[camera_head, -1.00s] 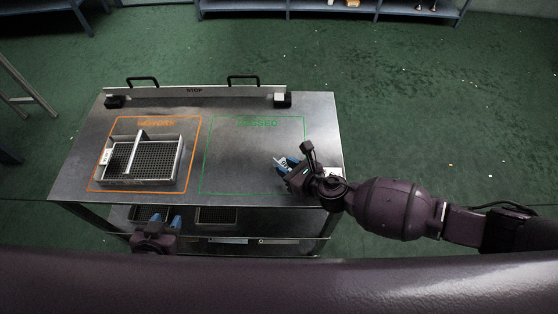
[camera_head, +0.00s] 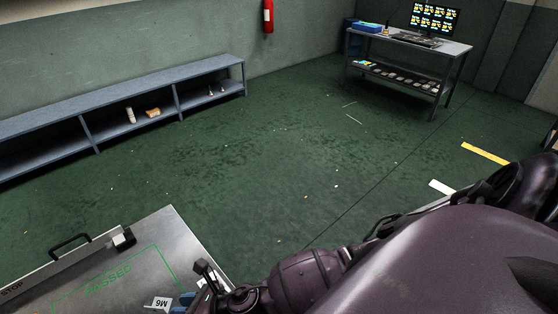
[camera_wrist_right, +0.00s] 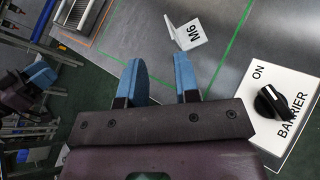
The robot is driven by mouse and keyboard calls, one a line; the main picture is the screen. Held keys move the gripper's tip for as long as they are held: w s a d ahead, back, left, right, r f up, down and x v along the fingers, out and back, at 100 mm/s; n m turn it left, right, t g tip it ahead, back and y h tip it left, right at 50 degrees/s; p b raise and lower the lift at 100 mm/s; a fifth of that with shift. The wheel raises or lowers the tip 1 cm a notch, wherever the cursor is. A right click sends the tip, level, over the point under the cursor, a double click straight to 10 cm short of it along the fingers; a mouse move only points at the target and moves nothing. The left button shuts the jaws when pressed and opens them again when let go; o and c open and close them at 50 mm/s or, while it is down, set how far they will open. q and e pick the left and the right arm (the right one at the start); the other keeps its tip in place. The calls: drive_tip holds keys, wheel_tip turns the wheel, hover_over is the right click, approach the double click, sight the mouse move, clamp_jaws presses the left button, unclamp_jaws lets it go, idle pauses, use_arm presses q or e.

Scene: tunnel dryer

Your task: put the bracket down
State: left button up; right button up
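The bracket (camera_wrist_right: 187,33) is a white angled piece marked M6. It rests on the steel table inside the green outline, and its M6 face also shows at the bottom of the head view (camera_head: 161,303). My right gripper (camera_wrist_right: 160,66) is open, its two blue fingers apart with nothing between them. The bracket lies just beyond the fingertips, apart from them. In the head view the right gripper (camera_head: 188,298) is at the bottom edge, beside the bracket. My left gripper (camera_wrist_right: 38,76) shows partly at the left of the wrist view, with blue fingers; it is outside the head view.
A white BARRIER switch plate (camera_wrist_right: 284,108) with a black knob is right of my right gripper. A wire-mesh tray (camera_wrist_right: 82,14) is at the wrist view's upper left. The green PASSED outline (camera_head: 152,248) is mostly bare. A shelf (camera_head: 150,92) and monitor table (camera_head: 420,44) stand across open floor.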

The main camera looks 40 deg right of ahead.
drive_tip(key=s+d+n+h, duration=0.4)
drive_tip(key=d+n, duration=0.7)
drive_tip(key=n, duration=0.5)
drive_tip(key=s+d+f+n+t+h, duration=0.1)
drive_tip(key=s+d+n+h, duration=0.4)
drive_tip(key=d+n, duration=0.6)
drive_tip(key=s+n, duration=0.2)
drive_tip(key=n, duration=0.3)
drive_tip(key=shift+f+t, duration=0.25)
drive_tip(key=shift+t, duration=0.05)
drive_tip(key=shift+a+r+n, duration=0.1)
drive_tip(key=shift+n, duration=0.2)
